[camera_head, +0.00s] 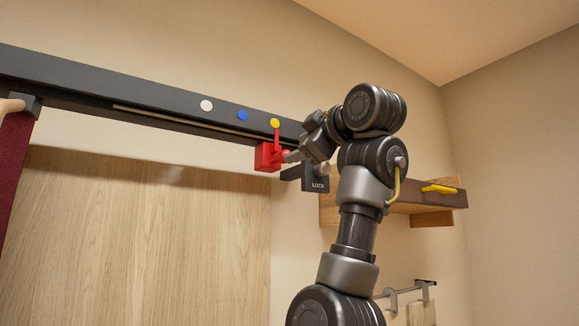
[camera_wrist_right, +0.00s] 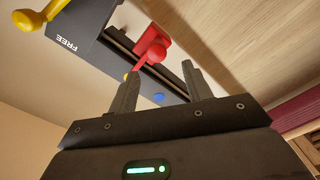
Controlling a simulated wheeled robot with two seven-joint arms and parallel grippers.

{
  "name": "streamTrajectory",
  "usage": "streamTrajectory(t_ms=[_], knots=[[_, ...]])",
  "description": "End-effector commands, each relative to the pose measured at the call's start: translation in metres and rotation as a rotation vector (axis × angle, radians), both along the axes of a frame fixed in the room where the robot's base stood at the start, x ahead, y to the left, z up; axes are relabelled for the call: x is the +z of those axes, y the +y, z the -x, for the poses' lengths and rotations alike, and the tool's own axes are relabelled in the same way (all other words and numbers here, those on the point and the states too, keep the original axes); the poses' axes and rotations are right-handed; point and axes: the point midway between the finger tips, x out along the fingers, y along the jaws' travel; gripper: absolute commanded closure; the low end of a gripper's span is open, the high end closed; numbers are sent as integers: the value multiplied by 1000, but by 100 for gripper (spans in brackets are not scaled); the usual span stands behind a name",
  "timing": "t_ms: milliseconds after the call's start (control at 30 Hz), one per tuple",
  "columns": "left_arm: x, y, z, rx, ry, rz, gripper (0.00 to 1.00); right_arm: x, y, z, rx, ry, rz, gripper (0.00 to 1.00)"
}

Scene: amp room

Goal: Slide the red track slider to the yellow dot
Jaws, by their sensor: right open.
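The red track slider (camera_head: 267,156) sits on the dark wall rail (camera_head: 170,108). Its thin red pointer rises to the lower edge of the yellow dot (camera_head: 275,123). My right gripper (camera_head: 290,157) is at the slider's right side; its fingertips are small and partly hidden in the head view. In the right wrist view its fingers (camera_wrist_right: 160,68) are spread apart, with the red slider (camera_wrist_right: 153,44) showing around the gap between the tips. I cannot tell whether they touch it. My left gripper is not in view.
Blue (camera_head: 242,115) and white (camera_head: 206,105) dots lie left of the yellow one. A dark block marked LOCK (camera_head: 318,185) hangs just below my right wrist. A wooden shelf (camera_head: 425,200) with a yellow handle (camera_head: 440,188) is at right. A wooden panel (camera_head: 140,240) stands below the rail.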

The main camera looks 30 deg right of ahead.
Motion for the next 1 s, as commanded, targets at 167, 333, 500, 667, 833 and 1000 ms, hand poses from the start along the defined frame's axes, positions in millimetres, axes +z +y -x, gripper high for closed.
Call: streamTrajectory(t_ms=[167,333,500,667,833,1000], knots=[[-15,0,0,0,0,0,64,-2,-1,23,0,0,0,50],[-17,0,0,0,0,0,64,0,-1,29,1,1,0,50],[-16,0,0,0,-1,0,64,1,-1,29,1,1,0,50],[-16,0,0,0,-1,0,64,0,-1,29,1,1,0,50],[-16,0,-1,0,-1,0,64,0,-1,29,0,1,0,50],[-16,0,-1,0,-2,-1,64,-24,-3,6,-11,35,-22,50]])
